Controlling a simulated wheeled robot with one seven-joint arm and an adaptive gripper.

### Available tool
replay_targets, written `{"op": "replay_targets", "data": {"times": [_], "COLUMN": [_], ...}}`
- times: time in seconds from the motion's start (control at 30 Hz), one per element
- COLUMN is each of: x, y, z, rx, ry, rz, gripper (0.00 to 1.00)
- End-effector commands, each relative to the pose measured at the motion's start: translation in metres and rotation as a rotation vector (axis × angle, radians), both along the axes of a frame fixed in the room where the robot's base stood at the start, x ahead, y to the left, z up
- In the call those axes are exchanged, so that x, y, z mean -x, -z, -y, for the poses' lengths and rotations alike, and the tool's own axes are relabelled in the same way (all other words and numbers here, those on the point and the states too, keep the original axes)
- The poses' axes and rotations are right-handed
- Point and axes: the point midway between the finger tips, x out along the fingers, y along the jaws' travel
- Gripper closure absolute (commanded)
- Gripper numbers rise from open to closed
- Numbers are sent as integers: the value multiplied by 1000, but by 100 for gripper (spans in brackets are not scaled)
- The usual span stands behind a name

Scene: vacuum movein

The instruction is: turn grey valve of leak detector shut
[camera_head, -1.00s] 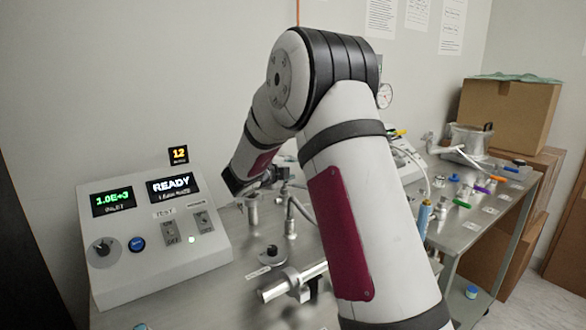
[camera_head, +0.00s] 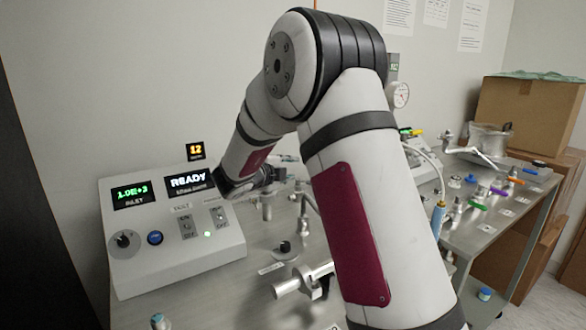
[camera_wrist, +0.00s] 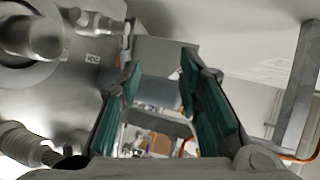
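The leak detector (camera_head: 172,245) is a pale console at the left of the head view, with lit displays, a knob and switches. My gripper (camera_head: 282,176) is small and partly hidden behind my arm, above metal pipe fittings (camera_head: 267,206) beside the console. In the wrist view its teal-padded fingers (camera_wrist: 159,63) are apart. A plain grey block (camera_wrist: 166,50) shows in the gap at the fingertips; I cannot tell whether it is the grey valve's handle, or whether the fingers touch it. I cannot single out the grey valve in the head view.
A metal bench carries a black knob (camera_head: 285,249) and a horizontal metal pipe (camera_head: 290,285) near my arm. In the wrist view large metal pipework (camera_wrist: 40,45) is close on the left. A second bench (camera_head: 470,225) with small coloured-handled fittings and cardboard boxes (camera_head: 530,112) stand right.

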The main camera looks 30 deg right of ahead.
Motion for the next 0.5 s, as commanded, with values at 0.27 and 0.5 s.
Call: {"op": "replay_targets", "data": {"times": [0.27,0.5], "x": [4,7], "y": [-4,-6], "z": [-18,-32], "rx": [0,-1], "ry": [-2,-1], "rz": [0,0], "gripper": [68,68]}}
